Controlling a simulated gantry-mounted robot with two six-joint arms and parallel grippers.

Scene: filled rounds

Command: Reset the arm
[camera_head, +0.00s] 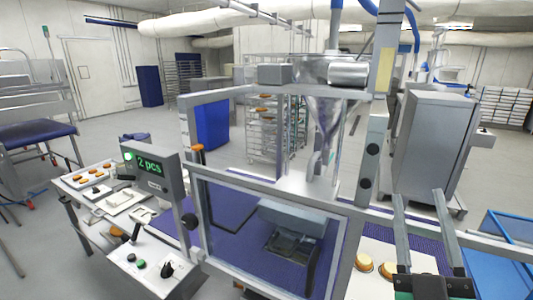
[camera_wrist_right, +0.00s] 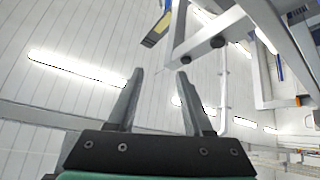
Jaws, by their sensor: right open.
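My right gripper (camera_head: 418,194) stands at the lower right of the head view, its two grey fingers pointing up and apart. In the right wrist view, the same gripper (camera_wrist_right: 160,72) is open with nothing between its fingers, against a pale panelled wall and ceiling lights. No left gripper shows in the head view.
A framed machine (camera_head: 349,240) with a clear front panel and a steel hopper (camera_head: 328,105) fills the middle. A display (camera_head: 151,165) reads "2 pcs". Filled rounds (camera_head: 364,262) lie on a white surface left of my right gripper. A blue-edged bin (camera_head: 500,235) is at right.

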